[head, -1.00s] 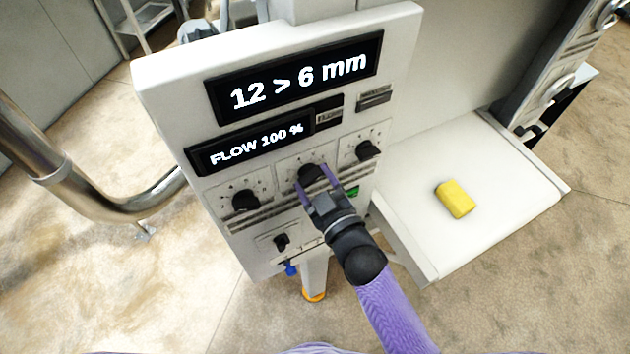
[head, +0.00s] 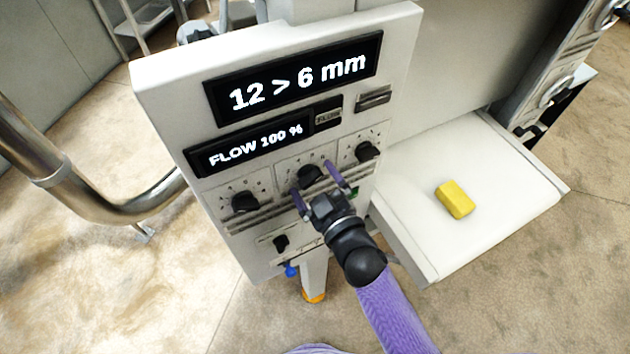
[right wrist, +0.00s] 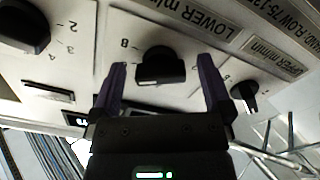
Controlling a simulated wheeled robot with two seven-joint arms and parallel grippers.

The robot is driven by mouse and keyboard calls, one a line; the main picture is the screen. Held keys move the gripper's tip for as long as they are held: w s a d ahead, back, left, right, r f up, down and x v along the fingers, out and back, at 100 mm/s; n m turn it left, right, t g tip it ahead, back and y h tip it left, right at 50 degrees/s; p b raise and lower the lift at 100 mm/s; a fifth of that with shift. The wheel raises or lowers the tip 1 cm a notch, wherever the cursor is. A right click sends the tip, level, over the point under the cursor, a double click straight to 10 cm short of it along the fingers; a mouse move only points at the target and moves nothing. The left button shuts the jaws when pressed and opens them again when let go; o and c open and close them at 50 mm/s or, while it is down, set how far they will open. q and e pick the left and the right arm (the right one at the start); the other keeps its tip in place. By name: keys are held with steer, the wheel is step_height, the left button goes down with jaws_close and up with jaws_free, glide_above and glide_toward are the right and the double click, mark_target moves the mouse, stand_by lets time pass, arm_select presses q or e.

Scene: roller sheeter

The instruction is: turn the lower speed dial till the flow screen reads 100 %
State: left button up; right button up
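The flow screen (head: 256,144) on the white control panel reads "FLOW 100 %". The lower speed dial (head: 309,174) is a black knob in the middle of a row of three. In the right wrist view the same dial (right wrist: 160,66) sits under a label reading "LOWER m/min". My right gripper (head: 320,188) is in front of this dial, its purple fingers spread wide to either side. In the right wrist view the gripper (right wrist: 163,90) is open, with a gap between each finger and the knob. My left gripper is not in view.
Other black knobs sit close by at left (head: 244,201), right (head: 367,151) and below (head: 281,242). A larger screen (head: 297,80) above reads "12 > 6 mm". A yellow block (head: 454,199) lies on the white side table (head: 520,205). A metal tube (head: 75,188) curves at the left.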

steer(key=v, duration=1)
steer(key=shift+b, duration=0.4)
steer(key=s+d+f+m+g+h+b, duration=0.25)
steer(key=f+b, duration=0.35)
steer(key=f, duration=0.7)
steer(key=s+d+f+m+g+h+b, duration=0.1)
steer(key=s+d+f+g+b, duration=0.15)
steer(key=f+b, duration=0.75)
steer(key=s+d+f+m+g+h+b, duration=0.2)
steer(key=s+f, duration=0.1)
steer(key=f, duration=1.4)
steer(key=s+d+f+m+g+h+b, duration=0.1)
steer(key=s+d+f+g+b, duration=0.2)
steer(key=s+f+b, duration=0.3)
steer(key=s+d+f+m+g+h+b, duration=0.2)
steer(key=s+f+g+b, duration=0.3)
steer(key=s+f, duration=0.7)
step_height(320, 180, down, 4)
steer(key=shift+s+d+f+b, duration=0.1)
steer(key=shift+s+d+b, duration=0.25)
steer(key=shift+d+b, duration=0.25)
